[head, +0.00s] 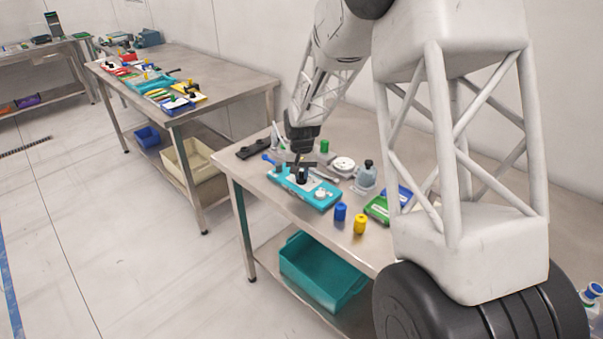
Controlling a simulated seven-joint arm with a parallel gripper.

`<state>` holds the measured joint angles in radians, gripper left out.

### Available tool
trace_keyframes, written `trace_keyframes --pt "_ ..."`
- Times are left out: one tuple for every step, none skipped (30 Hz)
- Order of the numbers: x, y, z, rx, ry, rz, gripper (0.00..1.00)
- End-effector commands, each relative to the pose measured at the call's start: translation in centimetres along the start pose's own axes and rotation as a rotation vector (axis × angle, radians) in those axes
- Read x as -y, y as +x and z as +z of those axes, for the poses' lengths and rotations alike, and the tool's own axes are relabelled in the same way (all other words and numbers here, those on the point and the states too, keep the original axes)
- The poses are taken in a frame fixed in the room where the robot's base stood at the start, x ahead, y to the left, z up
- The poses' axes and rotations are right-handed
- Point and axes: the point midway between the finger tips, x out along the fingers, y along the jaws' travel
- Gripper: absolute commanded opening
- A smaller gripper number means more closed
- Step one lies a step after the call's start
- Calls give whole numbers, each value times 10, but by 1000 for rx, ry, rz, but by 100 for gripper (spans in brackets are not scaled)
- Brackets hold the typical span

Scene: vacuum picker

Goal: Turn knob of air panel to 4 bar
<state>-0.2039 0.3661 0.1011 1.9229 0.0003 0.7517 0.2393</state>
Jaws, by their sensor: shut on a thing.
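The air panel (318,204) is a teal block with a pale top face, lying on the near steel table. A round white dial (321,194) sits toward its right end; its reading is too small to tell. My gripper (301,171) points down over the middle of the panel. It is shut on the dark knob (302,178) there, which it partly hides. The knob's angle cannot be made out.
A blue cap (340,212) and a yellow cap (360,224) stand in front of the panel. A grey bottle (366,177), a white disc (342,164) and a green cylinder (325,146) are behind it. A black bar (253,149) lies left.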

Motion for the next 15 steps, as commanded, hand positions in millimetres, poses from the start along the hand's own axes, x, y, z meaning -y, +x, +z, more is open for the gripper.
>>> trace_keyframes --pt "0 -1 0 -2 14 0 0" --pt "0 -1 0 -2 26 0 0" --pt "0 -1 0 -1 42 0 0" --pt "0 -1 0 -1 58 0 0" --pt "0 -1 0 -1 73 0 0" --pt "0 -1 0 -1 96 0 0" --pt "0 -1 0 -1 115 0 0" --pt "0 -1 0 -1 134 0 0" --pt "0 -1 0 -1 163 0 0" --pt "0 -1 0 -1 186 0 0" --pt "0 -1 0 -2 209 0 0" --pt "0 -1 0 -1 241 0 0" --pt "0 -1 0 -1 266 0 0" --pt "0 -1 0 -1 291 0 0" --pt "0 -1 0 -1 326 0 0"
